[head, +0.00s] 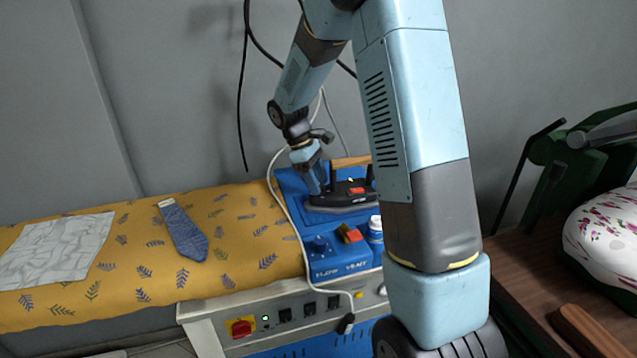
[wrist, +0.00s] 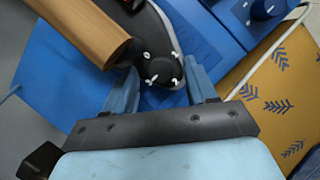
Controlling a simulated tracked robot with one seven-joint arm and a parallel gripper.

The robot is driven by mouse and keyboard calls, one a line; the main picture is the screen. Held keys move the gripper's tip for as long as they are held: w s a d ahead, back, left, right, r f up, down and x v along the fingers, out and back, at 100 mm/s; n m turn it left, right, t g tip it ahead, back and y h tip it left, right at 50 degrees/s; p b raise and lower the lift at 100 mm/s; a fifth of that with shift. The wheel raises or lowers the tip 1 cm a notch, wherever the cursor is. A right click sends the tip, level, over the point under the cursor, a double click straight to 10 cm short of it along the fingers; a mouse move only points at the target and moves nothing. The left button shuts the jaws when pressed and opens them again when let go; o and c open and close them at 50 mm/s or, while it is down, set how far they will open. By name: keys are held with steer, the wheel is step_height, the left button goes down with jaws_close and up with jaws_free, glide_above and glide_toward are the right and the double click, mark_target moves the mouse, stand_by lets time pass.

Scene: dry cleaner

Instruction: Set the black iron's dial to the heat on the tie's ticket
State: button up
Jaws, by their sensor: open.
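The black iron (head: 345,197) sits on the blue station, partly hidden by my arm in the head view. Its black dial (wrist: 160,72), with white marks around it, shows in the wrist view at the iron's end. My gripper (wrist: 161,80) is open, with one blue finger on each side of the dial; I cannot tell whether they touch it. In the head view my gripper (head: 317,183) is at the iron's left end. The blue patterned tie (head: 184,233) lies on the yellow cloth. Its pale ticket (head: 167,203) is too small to read.
A wooden handle (wrist: 85,28) is close to the gripper. The blue station has a knob (head: 320,244), a red-and-yellow block (head: 350,233) and a white jar (head: 376,229). A pale cable runs beside it. A white cloth (head: 55,250) lies at far left.

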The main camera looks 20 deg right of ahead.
steer(key=v, duration=1.3)
steer(key=s+d+r+m+t+y, duration=0.1)
steer(key=s+r+m+t, duration=0.1)
steer(key=s+r, duration=0.45)
steer(key=s+d+r+m+t+y, duration=0.1)
steer(key=s+d+r+m+t, duration=0.15)
steer(key=s, duration=0.75)
steer(key=s+m+t+y, duration=0.1)
steer(key=s+m+t, duration=0.3)
steer(key=s, duration=1.1)
steer(key=shift+s+d+m+y, duration=0.25)
steer(key=shift+d+m+y, duration=0.05)
steer(key=shift+m, duration=0.55)
steer(key=shift+f, duration=0.15)
